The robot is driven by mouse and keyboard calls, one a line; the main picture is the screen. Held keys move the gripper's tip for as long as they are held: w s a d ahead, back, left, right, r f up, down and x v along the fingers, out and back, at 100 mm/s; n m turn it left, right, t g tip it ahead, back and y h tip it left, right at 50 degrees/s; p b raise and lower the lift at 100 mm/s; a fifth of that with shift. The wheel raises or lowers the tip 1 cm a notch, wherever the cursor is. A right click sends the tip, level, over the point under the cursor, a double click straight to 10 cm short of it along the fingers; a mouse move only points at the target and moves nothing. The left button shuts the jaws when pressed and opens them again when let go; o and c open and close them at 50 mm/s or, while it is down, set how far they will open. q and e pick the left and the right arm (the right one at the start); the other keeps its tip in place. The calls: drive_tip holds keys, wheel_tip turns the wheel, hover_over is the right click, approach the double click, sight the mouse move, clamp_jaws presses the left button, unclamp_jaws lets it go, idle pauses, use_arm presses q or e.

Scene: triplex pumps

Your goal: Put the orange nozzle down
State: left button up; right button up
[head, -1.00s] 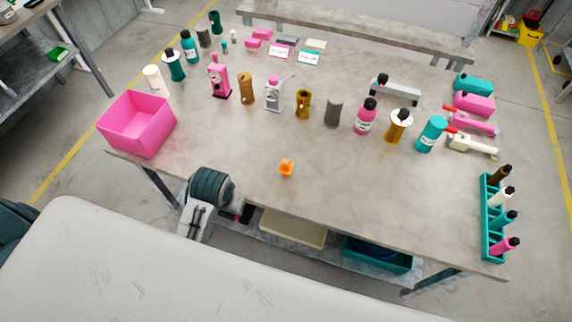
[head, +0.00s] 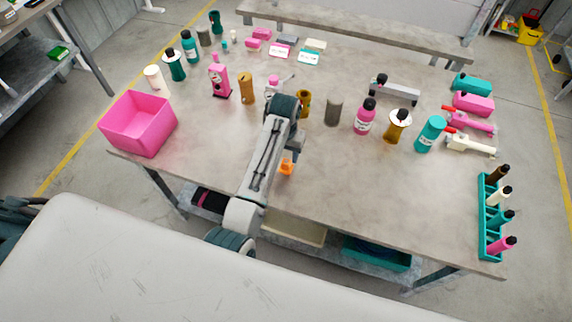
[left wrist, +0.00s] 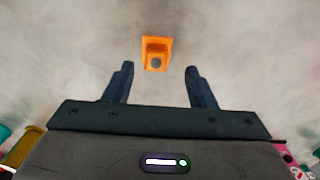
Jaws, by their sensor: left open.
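The small orange nozzle (head: 286,168) stands on the grey table near its front edge, partly covered by my left gripper in the head view. In the left wrist view the orange nozzle (left wrist: 156,53) lies ahead of the fingertips, roughly centred between them and not touching either. My left gripper (left wrist: 158,72) is open and empty, with its two dark fingers spread. In the head view my left gripper (head: 292,153) is just above and behind the nozzle. My right gripper is in neither view.
A pink bin (head: 138,124) stands at the table's left end. A row of bottles and pump parts crosses the middle, including a pink bottle (head: 365,117). A teal rack (head: 489,218) of bottles stands at the right end. The front middle of the table is clear around the nozzle.

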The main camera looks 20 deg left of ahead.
sight(286, 162)
use_arm(q)
drive_tip(key=shift+f, duration=0.9)
drive_tip(key=f+p, duration=0.2)
drive_tip(key=f, duration=0.1)
drive_tip(key=f+p, duration=0.1)
drive_tip(key=shift+s+d+f, duration=0.25)
drive_tip(key=shift+d+f, duration=0.05)
drive_tip(key=shift+f, duration=0.4)
drive_tip(key=c, duration=0.9)
